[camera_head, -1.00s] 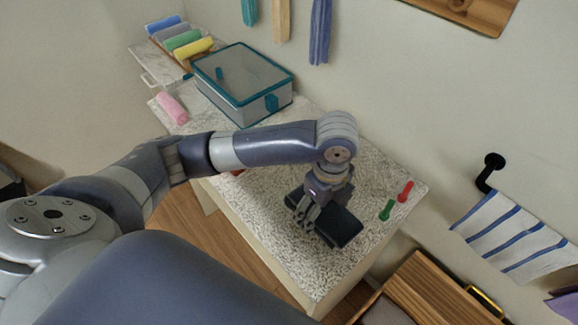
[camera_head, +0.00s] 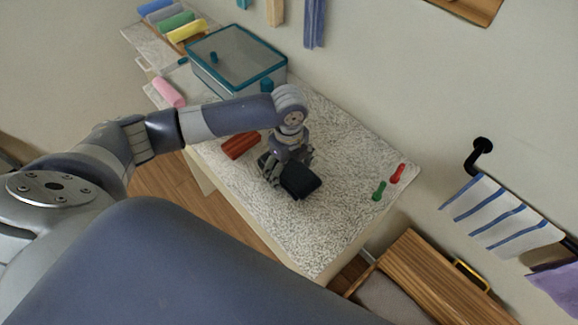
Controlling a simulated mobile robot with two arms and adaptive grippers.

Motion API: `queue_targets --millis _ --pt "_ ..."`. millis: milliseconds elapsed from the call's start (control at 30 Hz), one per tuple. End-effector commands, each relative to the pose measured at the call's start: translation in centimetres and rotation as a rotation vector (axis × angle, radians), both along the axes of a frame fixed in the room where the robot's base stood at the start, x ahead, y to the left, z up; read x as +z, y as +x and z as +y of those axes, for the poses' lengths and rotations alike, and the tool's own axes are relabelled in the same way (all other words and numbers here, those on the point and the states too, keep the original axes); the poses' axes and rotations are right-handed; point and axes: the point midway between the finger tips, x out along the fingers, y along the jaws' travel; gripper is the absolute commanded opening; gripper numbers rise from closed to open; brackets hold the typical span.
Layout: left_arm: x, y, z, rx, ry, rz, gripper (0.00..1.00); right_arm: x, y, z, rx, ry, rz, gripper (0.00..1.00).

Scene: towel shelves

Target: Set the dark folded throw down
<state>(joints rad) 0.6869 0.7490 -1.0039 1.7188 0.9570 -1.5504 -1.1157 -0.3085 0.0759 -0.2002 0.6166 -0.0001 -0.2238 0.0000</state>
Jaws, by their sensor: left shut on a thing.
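The dark folded throw (camera_head: 301,182) is a black, soft-edged block at the middle of the speckled countertop (camera_head: 335,225). My left gripper (camera_head: 287,178) points down over it and is shut on it, with its fingers covering the throw's left part. The throw is at or just above the counter surface; I cannot tell whether it touches. My right gripper is not in view.
A red-brown folded cloth (camera_head: 241,145) lies just left of the throw. A teal-edged clear box (camera_head: 237,62) stands at the back, with a pink roll (camera_head: 168,92) beside it. Green (camera_head: 379,190) and red (camera_head: 397,173) pegs lie at right. The front counter is clear.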

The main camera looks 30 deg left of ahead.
Motion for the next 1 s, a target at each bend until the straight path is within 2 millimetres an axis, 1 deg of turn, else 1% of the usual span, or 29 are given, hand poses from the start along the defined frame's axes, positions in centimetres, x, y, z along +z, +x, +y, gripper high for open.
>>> queue_targets --millis 200,233,300,500,767,867,967,1000 --pt "-0.1 0.0 0.0 0.000 0.000 -0.001 0.50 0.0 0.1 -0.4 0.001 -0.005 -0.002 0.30" --pt "-0.2 0.0 0.0 0.000 0.000 0.000 0.85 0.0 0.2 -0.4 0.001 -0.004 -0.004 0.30" --pt "-0.2 0.0 0.0 0.000 0.001 0.000 1.00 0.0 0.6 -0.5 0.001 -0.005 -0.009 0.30" --pt "-0.2 0.0 0.0 0.000 0.000 0.000 1.00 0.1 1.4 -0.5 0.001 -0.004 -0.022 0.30" --pt "0.0 0.0 0.0 0.000 0.001 -0.001 1.00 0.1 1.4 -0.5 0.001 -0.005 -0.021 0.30" --pt "0.8 0.1 0.0 0.000 0.000 -0.003 1.00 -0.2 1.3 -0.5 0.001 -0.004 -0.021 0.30" --pt "2.4 0.1 0.0 -0.001 0.001 -0.004 1.00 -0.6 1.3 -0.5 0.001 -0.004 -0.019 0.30" --pt "3.3 0.2 0.0 0.000 -0.001 -0.007 1.00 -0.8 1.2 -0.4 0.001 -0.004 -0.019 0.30"
